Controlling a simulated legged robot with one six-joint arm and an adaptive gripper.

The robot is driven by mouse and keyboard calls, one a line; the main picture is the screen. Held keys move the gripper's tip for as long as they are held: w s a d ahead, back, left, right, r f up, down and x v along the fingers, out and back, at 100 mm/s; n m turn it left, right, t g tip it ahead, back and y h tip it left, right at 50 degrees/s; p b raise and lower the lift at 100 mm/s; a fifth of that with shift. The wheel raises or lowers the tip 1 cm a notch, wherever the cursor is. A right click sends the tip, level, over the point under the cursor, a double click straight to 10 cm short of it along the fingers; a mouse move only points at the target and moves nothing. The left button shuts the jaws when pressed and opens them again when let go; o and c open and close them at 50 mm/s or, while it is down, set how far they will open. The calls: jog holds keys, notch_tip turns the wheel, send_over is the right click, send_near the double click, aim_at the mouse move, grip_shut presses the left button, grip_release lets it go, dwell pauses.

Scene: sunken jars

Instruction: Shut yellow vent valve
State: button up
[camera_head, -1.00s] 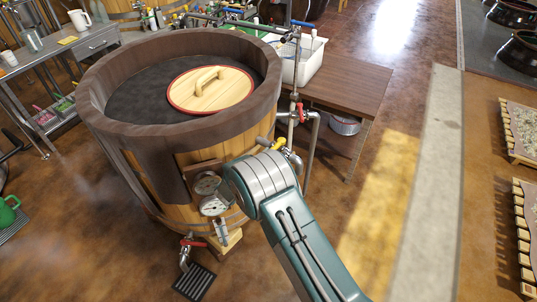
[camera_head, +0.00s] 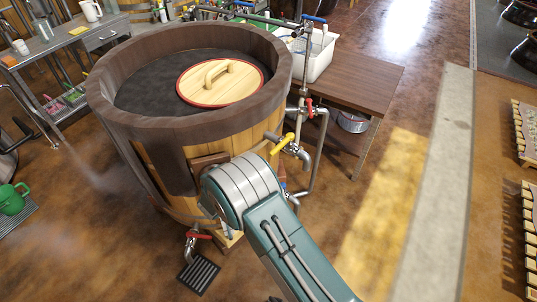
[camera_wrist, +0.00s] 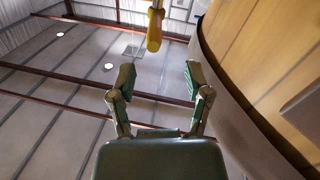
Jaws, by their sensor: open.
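The yellow vent valve handle (camera_head: 282,144) sticks out from a metal pipe fitting on the right side of the wooden vat (camera_head: 105,100). In the wrist view the yellow handle (camera_wrist: 154,30) hangs at the top, beyond the fingertips and between their lines, nearer the left finger. My gripper (camera_wrist: 160,80) is open and empty, its two green-padded fingers apart and not touching the handle. The vat's curved wooden wall (camera_wrist: 265,50) is right of the fingers. In the head view my arm hides the gripper and part of the vat's lower front.
Another red-handled valve (camera_head: 198,236) is low on the vat. A wooden table (camera_head: 365,80) with a white bin (camera_head: 318,58) stands behind right.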

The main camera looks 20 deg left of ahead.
jog(key=v, duration=0.3)
dwell(0.5)
jog(key=w+d+r+g+y, duration=0.1)
jog(key=w+d+r+y, duration=0.15)
jog(key=r, duration=0.45)
jog(key=w+d+r+n+y, duration=0.1)
jog(key=w+d+r+y, duration=0.2)
jog(key=r, duration=0.4)
jog(key=w+d+r+g+y, duration=0.1)
jog(key=w+r+y, duration=0.25)
jog(key=r, duration=0.25)
jog(key=s+d+r+n+g+y, duration=0.1)
jog(key=s+d+r+n+y, duration=0.15)
jog(key=d+r, duration=0.3)
jog(key=s+d+r+g, duration=0.3)
jog(key=s+d+r, duration=0.2)
jog(key=s+d, duration=0.55)
jog(key=s+d+f+g+h, duration=0.1)
jog(key=s+d+g+h, duration=0.1)
jog(key=s+d, duration=0.4)
jog(key=s+d+f+g+h, duration=0.2)
jog(key=s+d, duration=0.5)
jog(key=s, duration=0.7)
jog(key=shift+s+m+g, duration=0.3)
jog(key=shift+m+g, duration=0.05)
jog(key=shift+g, duration=0.05)
